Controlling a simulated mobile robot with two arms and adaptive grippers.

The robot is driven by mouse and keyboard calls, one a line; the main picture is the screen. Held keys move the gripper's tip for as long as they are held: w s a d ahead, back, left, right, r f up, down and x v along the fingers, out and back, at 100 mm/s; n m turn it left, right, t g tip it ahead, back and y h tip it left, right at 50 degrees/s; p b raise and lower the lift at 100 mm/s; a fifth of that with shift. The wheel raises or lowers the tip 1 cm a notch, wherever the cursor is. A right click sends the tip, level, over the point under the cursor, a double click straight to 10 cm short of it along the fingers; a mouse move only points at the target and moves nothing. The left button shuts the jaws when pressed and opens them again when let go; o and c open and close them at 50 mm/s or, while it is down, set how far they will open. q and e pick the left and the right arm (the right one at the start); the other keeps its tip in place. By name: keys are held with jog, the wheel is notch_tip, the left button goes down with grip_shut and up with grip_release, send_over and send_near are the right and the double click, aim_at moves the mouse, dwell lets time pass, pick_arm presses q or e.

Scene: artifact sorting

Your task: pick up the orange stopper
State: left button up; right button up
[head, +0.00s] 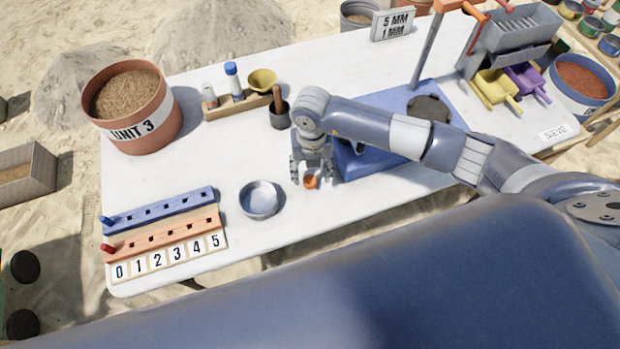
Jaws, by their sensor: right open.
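The orange stopper (311,182) is a small round orange piece near the front middle of the white table. My right gripper (311,178) points down over it, with its open fingers on either side of the stopper. Whether the fingers touch it I cannot tell. Part of the stopper is hidden by the gripper. My right arm reaches in from the right side. My left gripper is not in view.
A metal bowl (259,199) stands just left of the gripper. A blue device (362,161) is close on its right. Peg racks (165,238) lie at the left, and a UNIT 3 bucket (160,130) stands behind them. The table's front edge is close.

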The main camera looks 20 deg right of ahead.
aim_at(310, 179)
jog(key=shift+a+f, duration=0.2)
jog(key=shift+f, duration=1.5)
jog(key=c, duration=0.8)
jog(key=shift+r, duration=0.2)
